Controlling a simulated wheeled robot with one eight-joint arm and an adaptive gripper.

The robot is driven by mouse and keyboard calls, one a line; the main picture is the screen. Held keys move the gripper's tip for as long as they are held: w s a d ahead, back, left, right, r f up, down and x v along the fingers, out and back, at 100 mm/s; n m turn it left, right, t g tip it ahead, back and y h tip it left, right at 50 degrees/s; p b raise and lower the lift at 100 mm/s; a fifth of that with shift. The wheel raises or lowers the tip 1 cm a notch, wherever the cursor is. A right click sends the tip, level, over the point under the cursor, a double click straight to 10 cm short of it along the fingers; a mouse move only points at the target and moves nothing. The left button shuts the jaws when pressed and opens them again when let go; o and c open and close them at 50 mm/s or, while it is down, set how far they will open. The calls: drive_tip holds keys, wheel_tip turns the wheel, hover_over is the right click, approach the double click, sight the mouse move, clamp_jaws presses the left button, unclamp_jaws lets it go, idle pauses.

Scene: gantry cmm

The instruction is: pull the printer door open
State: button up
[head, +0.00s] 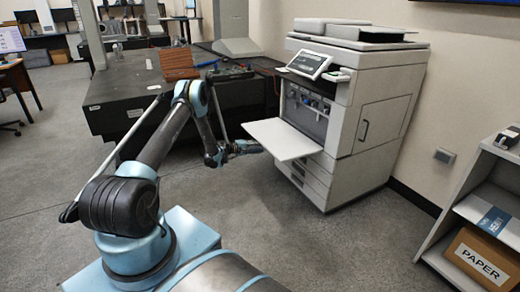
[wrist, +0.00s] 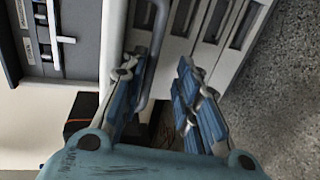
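The printer (head: 350,110) stands right of centre in the head view. Its white front door (head: 282,139) is folded down and juts out roughly level, with the inside (head: 306,110) exposed. My gripper (head: 258,147) is by the door's left corner in the head view. In the wrist view my gripper (wrist: 160,85) is open, its two blue-grey fingers well apart. A grey bar, apparently the door handle (wrist: 159,48), runs close beside the left finger, partly hidden by it. I cannot tell whether they touch.
A large dark measuring table (head: 125,97) stands left of and behind the printer. The printer's lower drawers (head: 305,178) are below the door. A shelf (head: 482,165) with a paper box (head: 482,258) is at the right. The floor (head: 270,205) before the printer is clear.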

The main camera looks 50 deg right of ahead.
drive_tip(key=v, duration=1)
drive_tip(key=shift+a, duration=0.2)
